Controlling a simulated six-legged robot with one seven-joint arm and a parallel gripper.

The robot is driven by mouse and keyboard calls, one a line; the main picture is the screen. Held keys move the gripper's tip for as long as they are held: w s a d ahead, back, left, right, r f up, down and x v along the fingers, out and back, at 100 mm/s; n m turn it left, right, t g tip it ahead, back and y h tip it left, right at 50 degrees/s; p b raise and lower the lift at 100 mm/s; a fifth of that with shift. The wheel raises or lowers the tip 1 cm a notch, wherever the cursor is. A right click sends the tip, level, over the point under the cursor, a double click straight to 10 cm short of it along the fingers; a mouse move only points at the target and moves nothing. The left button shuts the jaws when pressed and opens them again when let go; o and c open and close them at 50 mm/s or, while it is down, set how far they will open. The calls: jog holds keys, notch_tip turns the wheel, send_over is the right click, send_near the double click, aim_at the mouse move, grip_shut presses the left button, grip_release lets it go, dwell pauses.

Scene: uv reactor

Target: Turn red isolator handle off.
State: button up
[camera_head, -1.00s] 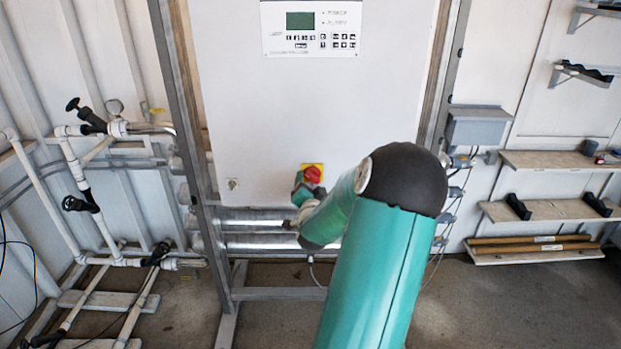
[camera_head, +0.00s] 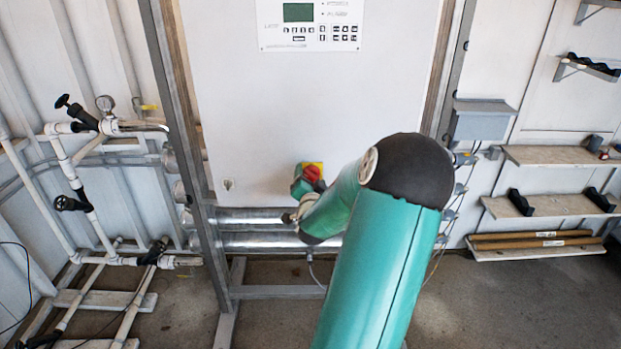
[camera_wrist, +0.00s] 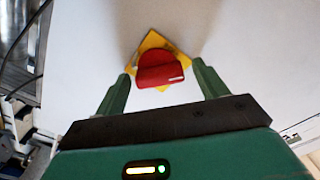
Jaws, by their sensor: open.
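The red isolator handle (camera_wrist: 160,69) sits on a yellow plate (camera_wrist: 152,40) on the white cabinet front. In the wrist view it lies between and just beyond the two green fingers of my gripper (camera_wrist: 158,84), which are open with a gap on each side of it. In the head view the red handle (camera_head: 311,172) and yellow plate (camera_head: 319,167) show at the cabinet's lower part, partly hidden by my gripper (camera_head: 301,186) and green arm. Whether a finger touches the handle cannot be told.
The white cabinet (camera_head: 270,110) has a control panel (camera_head: 310,25) at its top and a metal frame post (camera_head: 185,120) at its left. Shiny pipes (camera_head: 255,228) run below it. White piping with valves (camera_head: 80,180) stands left, wooden shelves (camera_head: 550,206) right.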

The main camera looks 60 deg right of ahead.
jog(key=c, duration=1)
jog(key=shift+o, duration=0.2)
jog(key=shift+n, duration=0.3)
jog(key=n, duration=0.3)
jog(key=shift+w+a+f, duration=0.1)
jog(key=shift+w+a, duration=0.05)
jog(key=shift+n, duration=2.2)
jog(key=shift+f, duration=0.1)
jog(key=o, duration=1)
jog(key=shift+c, duration=0.2)
